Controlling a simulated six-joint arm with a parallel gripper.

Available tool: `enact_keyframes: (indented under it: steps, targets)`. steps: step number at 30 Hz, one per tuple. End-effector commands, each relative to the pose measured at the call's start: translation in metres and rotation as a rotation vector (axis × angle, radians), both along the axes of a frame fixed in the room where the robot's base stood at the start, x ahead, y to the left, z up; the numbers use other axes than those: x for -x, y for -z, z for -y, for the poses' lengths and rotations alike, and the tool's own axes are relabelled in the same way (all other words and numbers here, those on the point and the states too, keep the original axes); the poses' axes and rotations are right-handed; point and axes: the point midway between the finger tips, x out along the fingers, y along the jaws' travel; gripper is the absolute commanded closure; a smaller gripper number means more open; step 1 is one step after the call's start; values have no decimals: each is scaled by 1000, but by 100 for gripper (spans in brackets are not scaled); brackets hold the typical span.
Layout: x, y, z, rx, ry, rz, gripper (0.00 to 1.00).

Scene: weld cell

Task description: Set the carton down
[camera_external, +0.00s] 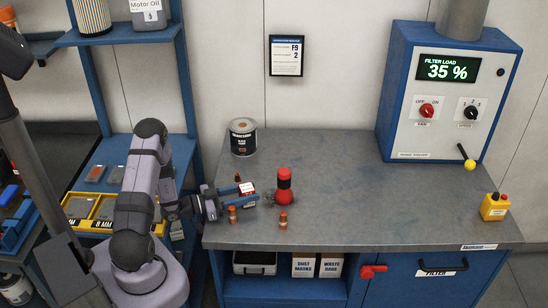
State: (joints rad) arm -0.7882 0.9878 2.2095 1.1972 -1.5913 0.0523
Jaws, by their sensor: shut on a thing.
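The carton (247,188) is a small red and white box at the end of my gripper's fingers, just left of a red cylinder. My gripper (241,194) reaches in from the left, low over the left part of the grey workbench (350,190). It is shut on the carton. Part of the carton is hidden by the fingers. I cannot tell whether the carton's underside touches the bench.
A red cylinder with a black band (284,185) stands close right of the carton. Small copper-coloured pieces (283,221) (232,214) stand nearby. A dark can (243,137) stands behind. A yellow button box (494,207) sits far right. The bench's middle is clear.

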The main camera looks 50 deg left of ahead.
Motion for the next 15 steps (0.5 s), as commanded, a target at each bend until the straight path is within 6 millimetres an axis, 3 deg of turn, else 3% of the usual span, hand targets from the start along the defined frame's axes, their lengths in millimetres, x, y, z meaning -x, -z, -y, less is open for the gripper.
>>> enact_keyframes:
  steps: [6,7,9,15]
  targets:
    - [0,5,0,0,0,1,89]
    - [0,5,0,0,0,0,63]
    - [0,4,0,0,0,0,46]
    - [0,4,0,0,0,0,46]
